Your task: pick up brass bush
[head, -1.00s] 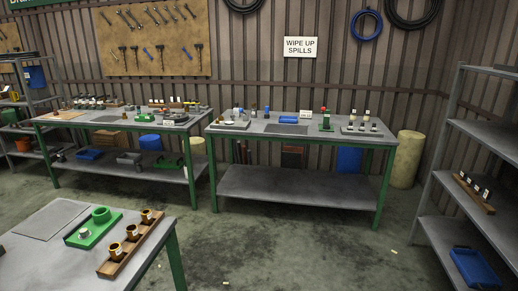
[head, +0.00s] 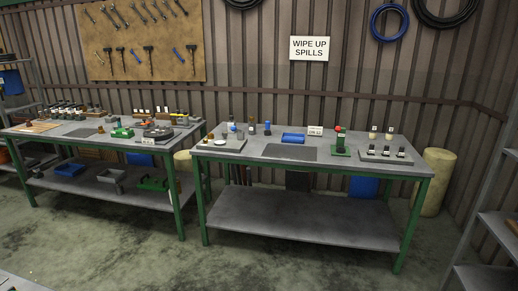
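No brass bush can be made out for certain in the head view. A small brownish piece stands at the left end of the grey tray (head: 228,146) on the right bench, too small to identify. Another small brown piece (head: 101,130) stands on the left bench, also unclear. Both benches are some distance ahead of me. My gripper is not in view.
The right bench (head: 270,154) also bears a blue bin (head: 293,138), a green fixture (head: 341,148) and a grey block with small parts (head: 385,154). The left bench (head: 75,141) is crowded. A shelf rack (head: 490,220) stands at right. The floor (head: 130,255) between is clear.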

